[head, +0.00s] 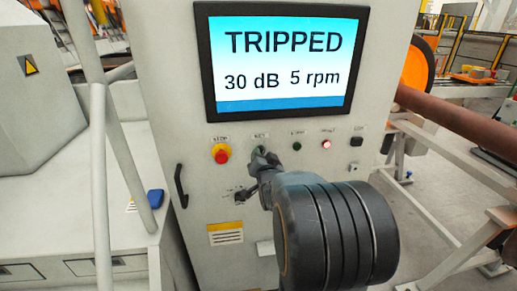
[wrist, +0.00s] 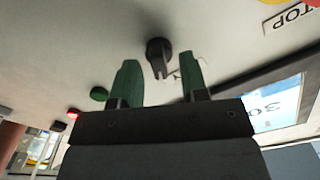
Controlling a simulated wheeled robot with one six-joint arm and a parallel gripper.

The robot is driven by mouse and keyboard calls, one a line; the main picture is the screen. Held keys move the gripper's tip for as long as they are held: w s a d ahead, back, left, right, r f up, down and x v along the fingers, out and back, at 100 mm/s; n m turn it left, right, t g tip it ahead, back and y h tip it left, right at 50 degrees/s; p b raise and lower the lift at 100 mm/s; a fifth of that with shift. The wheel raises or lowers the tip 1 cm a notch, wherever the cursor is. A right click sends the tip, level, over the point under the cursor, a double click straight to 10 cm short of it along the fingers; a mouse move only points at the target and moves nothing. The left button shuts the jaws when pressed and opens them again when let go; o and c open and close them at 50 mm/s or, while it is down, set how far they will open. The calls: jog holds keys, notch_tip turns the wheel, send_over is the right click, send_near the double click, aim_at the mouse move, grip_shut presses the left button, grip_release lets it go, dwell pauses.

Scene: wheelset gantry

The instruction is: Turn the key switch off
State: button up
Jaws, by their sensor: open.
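The key switch (wrist: 158,55) shows in the wrist view as a black round knob with a bar-like grip on the pale cabinet face. My gripper (wrist: 160,76) is open, with two green fingertips apart. The knob appears between and a little beyond the fingertips, and I see no contact. In the head view my gripper (head: 259,158) reaches to the button row under the screen, and it hides most of the switch there. The switch's exact turn position is hard to read.
The cabinet screen (head: 281,60) reads TRIPPED, 30 dB, 5 rpm. A red emergency stop (head: 221,153) is left of my gripper; a green button (head: 297,146) and a lit red lamp (head: 327,144) are right. A black handle (head: 181,186) and grey rails (head: 103,190) stand left.

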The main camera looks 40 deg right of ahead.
jog(key=shift+x, duration=0.85)
jog(key=shift+d, duration=0.15)
jog(key=shift+f, duration=0.1)
jog(key=c, duration=0.6)
